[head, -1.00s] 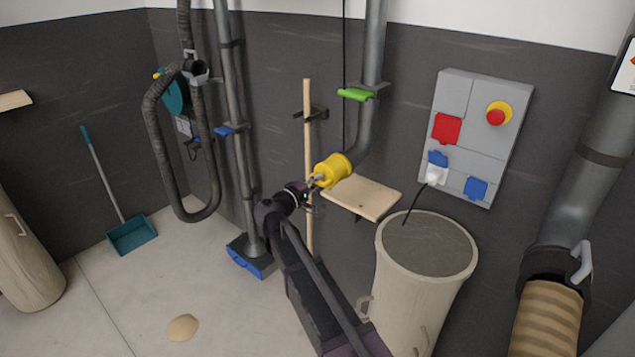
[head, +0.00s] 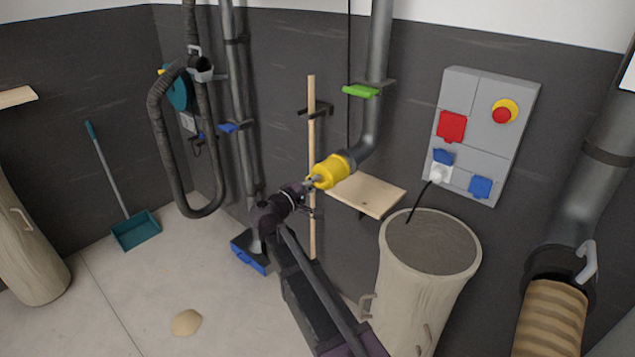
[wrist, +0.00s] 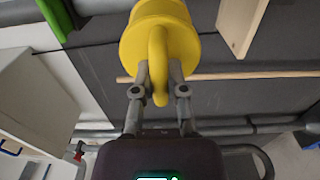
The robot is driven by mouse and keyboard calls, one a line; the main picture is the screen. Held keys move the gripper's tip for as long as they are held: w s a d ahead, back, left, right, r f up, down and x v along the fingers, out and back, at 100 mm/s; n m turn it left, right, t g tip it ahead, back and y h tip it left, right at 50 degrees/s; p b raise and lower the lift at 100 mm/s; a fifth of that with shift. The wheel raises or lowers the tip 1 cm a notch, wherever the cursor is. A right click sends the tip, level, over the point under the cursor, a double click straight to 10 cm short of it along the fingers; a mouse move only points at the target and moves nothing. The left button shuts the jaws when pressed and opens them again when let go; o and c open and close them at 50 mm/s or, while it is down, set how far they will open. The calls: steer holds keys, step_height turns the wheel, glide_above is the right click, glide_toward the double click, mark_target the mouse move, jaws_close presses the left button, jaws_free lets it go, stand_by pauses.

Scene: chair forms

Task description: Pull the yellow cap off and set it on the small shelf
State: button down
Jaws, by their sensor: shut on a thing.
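The yellow cap (head: 333,170) is at the lower end of the grey bent pipe (head: 371,130). Some grey pipe end shows just behind the cap; I cannot tell whether they still touch. My gripper (head: 310,184) is shut on the cap's handle. In the wrist view the cap (wrist: 150,35) fills the top middle, and my gripper's fingertips (wrist: 159,75) pinch its yellow handle from both sides. The small wooden shelf (head: 372,194) is on the wall, just below and right of the cap, with a bare top.
A pale bin (head: 425,300) stands below and right of the shelf. A wooden pole (head: 311,120) stands upright close behind my gripper. A green slide handle (head: 361,91) sits on the pipe above. A grey switch box (head: 485,135) is at right.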

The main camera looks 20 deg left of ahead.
steer(key=shift+s+a, duration=0.25)
steer(key=shift+s, duration=0.4)
steer(key=shift+s, duration=0.1)
steer(key=shift+s+a, duration=0.2)
steer(key=shift+s, duration=0.1)
steer(key=shift+v, duration=0.9)
steer(key=shift+s+a, duration=0.15)
steer(key=shift+s, duration=0.2)
steer(key=shift+s+a, duration=0.2)
steer(key=shift+s, duration=0.35)
steer(key=shift+v, duration=2.45)
steer(key=shift+a+r, duration=0.1)
